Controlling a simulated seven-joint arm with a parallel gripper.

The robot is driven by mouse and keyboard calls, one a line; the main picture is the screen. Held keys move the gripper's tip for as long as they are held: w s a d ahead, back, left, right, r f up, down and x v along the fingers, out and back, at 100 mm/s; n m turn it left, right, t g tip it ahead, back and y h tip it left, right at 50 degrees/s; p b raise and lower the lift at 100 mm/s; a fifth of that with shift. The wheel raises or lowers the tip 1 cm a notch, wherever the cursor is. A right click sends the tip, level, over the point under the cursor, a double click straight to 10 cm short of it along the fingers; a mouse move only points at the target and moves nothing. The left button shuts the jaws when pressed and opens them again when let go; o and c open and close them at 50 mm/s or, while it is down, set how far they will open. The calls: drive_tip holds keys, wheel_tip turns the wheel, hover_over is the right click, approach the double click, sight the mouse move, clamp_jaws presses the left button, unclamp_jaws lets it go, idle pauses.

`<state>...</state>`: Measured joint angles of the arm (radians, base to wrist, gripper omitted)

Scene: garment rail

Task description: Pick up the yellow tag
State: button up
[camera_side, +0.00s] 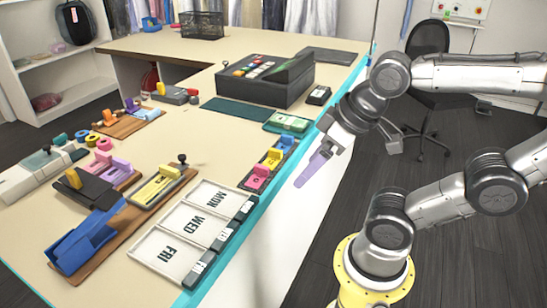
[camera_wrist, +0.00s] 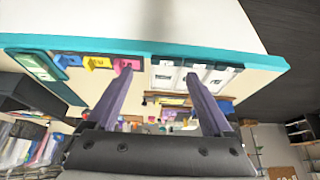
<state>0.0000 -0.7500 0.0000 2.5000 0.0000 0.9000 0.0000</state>
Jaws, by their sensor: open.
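The yellow tag (camera_side: 271,160) stands in a dark holder near the table's right edge, between a pink tag (camera_side: 257,177) and a blue tag (camera_side: 283,145). In the wrist view the yellow tag (camera_wrist: 97,63) is at upper left, with the pink tag to its right and the blue one to its left. My gripper (camera_side: 301,184) has purple fingers and is beyond the table's right edge, apart from the tags. In the wrist view my gripper (camera_wrist: 157,72) is open with nothing held between the fingers; the yellow tag lies left of both fingers.
A white tray marked MON, WED and FRI (camera_side: 176,238) lies at the near table edge. A black cash register (camera_side: 265,80) and a green card-like item (camera_side: 287,122) stand farther back. Several coloured stamps or tools crowd the left. The floor right of the table is clear near my gripper.

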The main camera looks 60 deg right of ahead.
drive_tip(key=w+d+r+m+g+h, duration=0.15)
drive_tip(key=w+d+r+m, duration=0.4)
drive_tip(key=m, duration=0.55)
drive_tip(key=m+g+h, duration=0.3)
drive_tip(key=m+g, duration=0.1)
drive_tip(key=m, duration=0.3)
hover_over(274, 151)
drive_tip(key=a, duration=0.3)
wheel_tip(274, 151, down, 13)
drive_tip(key=shift+w+r, duration=0.15)
drive_tip(key=shift+s+x, duration=0.1)
drive_tip(key=shift+x, duration=1.45)
drive_tip(key=shift+s+x, duration=0.15)
drive_tip(key=shift+x, duration=1.45)
clamp_jaws()
